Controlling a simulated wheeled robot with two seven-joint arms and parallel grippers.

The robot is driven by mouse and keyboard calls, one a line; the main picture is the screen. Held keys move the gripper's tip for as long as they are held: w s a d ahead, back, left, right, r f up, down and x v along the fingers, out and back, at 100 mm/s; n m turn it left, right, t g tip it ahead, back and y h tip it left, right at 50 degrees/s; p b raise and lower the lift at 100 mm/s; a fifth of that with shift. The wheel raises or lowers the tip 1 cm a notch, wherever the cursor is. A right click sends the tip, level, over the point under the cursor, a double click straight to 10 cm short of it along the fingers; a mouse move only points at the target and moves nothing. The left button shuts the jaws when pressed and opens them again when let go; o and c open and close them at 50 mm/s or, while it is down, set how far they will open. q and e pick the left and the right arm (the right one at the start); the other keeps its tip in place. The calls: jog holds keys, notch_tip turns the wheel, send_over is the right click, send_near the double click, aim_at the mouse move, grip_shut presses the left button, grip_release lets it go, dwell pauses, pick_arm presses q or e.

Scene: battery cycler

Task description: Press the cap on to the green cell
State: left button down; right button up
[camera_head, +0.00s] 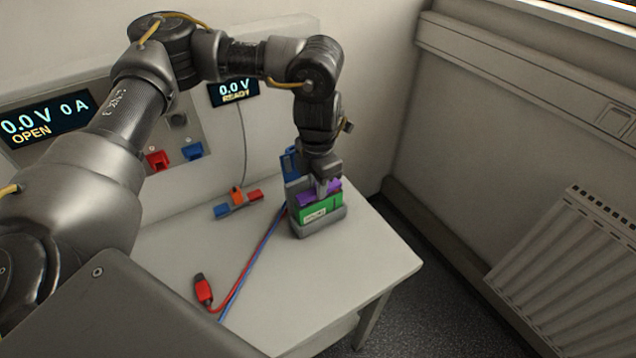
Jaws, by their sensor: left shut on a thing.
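The green cell (318,213) stands in a grey holder (322,228) near the right end of the table. A purple cap (304,194) is at the top of the cell, and I cannot tell whether it is fully seated. My left gripper (324,191) reaches down from above, shut on the purple cap. The fingers hide part of the cap. My right gripper is out of view.
A blue piece (289,163) stands behind the holder. Red and blue leads run across the table (350,275), one ending in a red plug (203,290). An orange-and-blue connector (238,202) lies near the panel. The display (233,91) reads 0.0 V READY.

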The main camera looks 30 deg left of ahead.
pick_arm(q)
jog(key=shift+f, duration=0.4)
dwell(0.6)
jog(key=c, duration=0.7)
grip_release()
jog(key=shift+r, duration=0.1)
jog(key=shift+r+p, duration=3.15)
jog(key=shift+r, duration=0.3)
grip_shut()
